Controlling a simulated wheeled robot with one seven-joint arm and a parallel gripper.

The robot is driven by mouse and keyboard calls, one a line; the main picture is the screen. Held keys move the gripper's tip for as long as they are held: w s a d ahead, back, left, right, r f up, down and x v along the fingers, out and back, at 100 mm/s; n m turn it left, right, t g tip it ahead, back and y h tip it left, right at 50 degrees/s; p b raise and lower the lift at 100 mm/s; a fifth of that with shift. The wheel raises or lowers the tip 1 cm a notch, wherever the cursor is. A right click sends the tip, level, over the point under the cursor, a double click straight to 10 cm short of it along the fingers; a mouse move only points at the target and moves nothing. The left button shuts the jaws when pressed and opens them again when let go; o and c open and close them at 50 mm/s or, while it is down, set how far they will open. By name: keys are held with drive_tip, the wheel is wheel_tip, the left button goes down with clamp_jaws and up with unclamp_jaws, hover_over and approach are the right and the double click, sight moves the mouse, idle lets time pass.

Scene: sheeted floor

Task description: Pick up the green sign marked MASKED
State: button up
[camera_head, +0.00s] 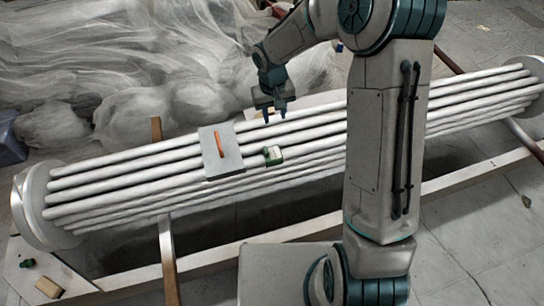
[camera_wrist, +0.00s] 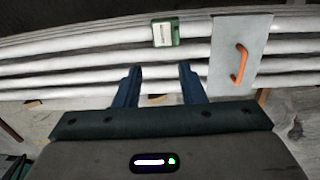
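The green sign (camera_head: 272,155) is a small green piece with a whitish label. It rests on the white pipes, just right of a grey plate. It also shows in the wrist view (camera_wrist: 166,32), near the top middle, with its label facing the camera; the lettering is too small to read. My gripper (camera_head: 273,112) hangs over the far side of the pipes, behind the sign in the head view. In the wrist view its two fingers (camera_wrist: 159,68) are apart with nothing between them, and the sign lies beyond their tips, not touching.
The grey plate (camera_head: 229,163) with an orange handle (camera_head: 219,144) lies on the pipes close to the sign. Wooden posts (camera_head: 168,262) stand along the pipe rack. A small green item (camera_head: 27,262) and a tan block (camera_head: 48,287) lie at lower left. Plastic sheeting (camera_head: 130,60) fills the back.

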hover_over(266, 149)
wheel_tip(266, 149, down, 6)
wheel_tip(266, 149, down, 14)
drive_tip(key=shift+r+b, duration=0.25)
drive_tip(key=shift+b, duration=0.5)
clamp_jaws()
